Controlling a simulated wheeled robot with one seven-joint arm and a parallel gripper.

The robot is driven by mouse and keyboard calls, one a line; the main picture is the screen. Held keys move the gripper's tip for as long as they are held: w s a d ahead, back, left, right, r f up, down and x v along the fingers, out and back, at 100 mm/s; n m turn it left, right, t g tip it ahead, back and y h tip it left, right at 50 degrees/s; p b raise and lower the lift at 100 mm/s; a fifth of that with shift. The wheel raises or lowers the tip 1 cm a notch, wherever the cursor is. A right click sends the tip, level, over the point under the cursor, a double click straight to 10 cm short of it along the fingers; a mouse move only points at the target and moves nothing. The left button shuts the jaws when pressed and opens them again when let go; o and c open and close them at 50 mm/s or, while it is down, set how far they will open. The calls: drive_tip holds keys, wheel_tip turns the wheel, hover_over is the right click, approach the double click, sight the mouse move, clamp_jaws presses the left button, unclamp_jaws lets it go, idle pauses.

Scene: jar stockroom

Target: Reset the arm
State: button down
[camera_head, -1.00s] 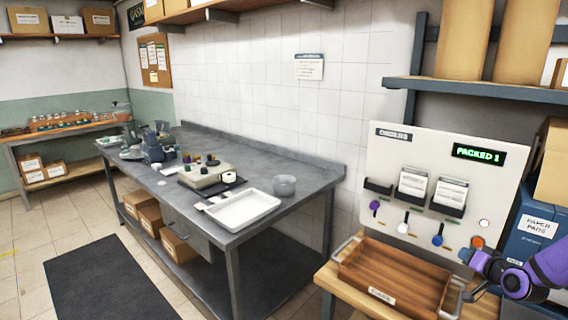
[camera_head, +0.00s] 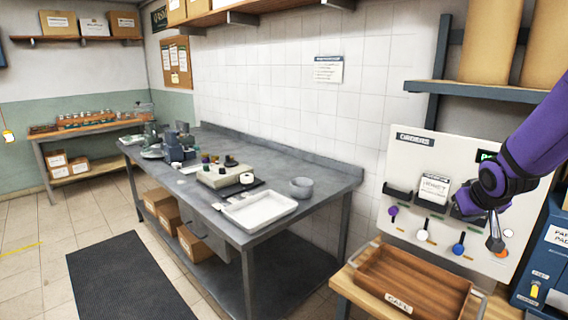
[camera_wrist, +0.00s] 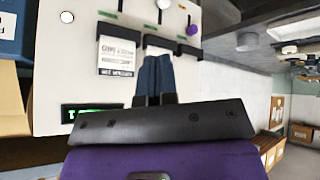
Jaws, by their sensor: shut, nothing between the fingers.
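My gripper (camera_head: 495,244) hangs at the right of the head view, at the end of my purple and black arm, in front of the white dispenser board (camera_head: 411,157).
The wooden tray (camera_head: 398,303) with metal handles stands on a small wooden table below the board. A shelf (camera_head: 476,91) is above. The grey workbench (camera_head: 328,184) holds a white tray (camera_head: 259,222) and bowl. A dark mat (camera_head: 130,285) lies on clear floor.

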drive_tip(key=s+a+r+y, duration=0.1)
drive_tip(key=s+a+r, duration=0.3)
drive_tip(key=s, duration=0.3)
drive_tip(key=s+a+r+g+y, duration=0.1)
drive_tip(key=s+a+r, duration=0.4)
drive_tip(key=s+a, duration=0.2)
drive_tip(key=s+a+r+n, duration=0.1)
drive_tip(key=s+a+r, duration=0.3)
drive_tip(key=s, duration=0.5)
drive_tip(key=shift+a+r+g+y, duration=0.3)
drive_tip(key=shift+a+g+y, duration=0.1)
drive_tip(key=shift+a, duration=0.5)
